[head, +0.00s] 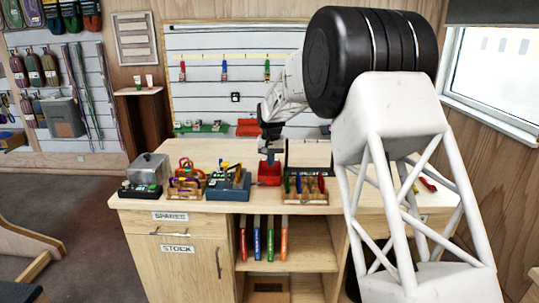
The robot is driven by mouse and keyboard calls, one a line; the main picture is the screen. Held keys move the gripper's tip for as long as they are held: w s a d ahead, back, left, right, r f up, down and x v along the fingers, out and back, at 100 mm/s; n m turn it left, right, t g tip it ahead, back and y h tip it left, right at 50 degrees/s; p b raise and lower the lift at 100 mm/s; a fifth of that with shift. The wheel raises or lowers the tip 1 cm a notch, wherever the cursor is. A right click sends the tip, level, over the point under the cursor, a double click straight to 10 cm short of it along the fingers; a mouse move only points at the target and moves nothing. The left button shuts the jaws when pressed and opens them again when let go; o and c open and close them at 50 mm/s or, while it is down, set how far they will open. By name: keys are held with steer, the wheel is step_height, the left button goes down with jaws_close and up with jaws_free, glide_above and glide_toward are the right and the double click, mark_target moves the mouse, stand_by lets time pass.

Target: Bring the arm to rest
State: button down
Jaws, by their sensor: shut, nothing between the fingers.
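My gripper (270,150) hangs at the end of my white arm, pointing down over the middle of the wooden workbench (165,212). It is shut and holds nothing. A red bin (269,174) is just below its tips. From this view I cannot tell whether the tips are inside the bin or above it. The large black joint and white lattice link of my arm fill the right of the head view and hide part of the bench's right side.
Left of the red bin are a blue tray (229,190), a wooden rack (187,187) and a grey metal box (150,168). A wooden holder (306,196) with coloured items stands to its right. A white slatted panel (215,95) rises behind. A window (497,72) is at right.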

steer(key=s+d+r, duration=0.4)
steer(key=s+d, duration=0.1)
steer(key=s, duration=0.5)
steer(key=s+d+r+t, duration=0.1)
steer(key=s+d+r, duration=0.35)
steer(key=s, duration=0.45)
steer(key=s+d+r, duration=0.4)
steer(key=s+r, duration=0.1)
steer(key=s, duration=0.5)
steer(key=s+d+f, duration=0.2)
steer(key=s, duration=0.9)
steer(key=s+d+f+t, duration=0.1)
steer(key=s+d+f, duration=0.1)
steer(key=s, duration=0.9)
steer(key=s+d+f, duration=0.2)
steer(key=s+d, duration=0.1)
steer(key=s, duration=0.8)
steer(key=shift+f+t, duration=0.2)
steer(key=shift+t, duration=0.1)
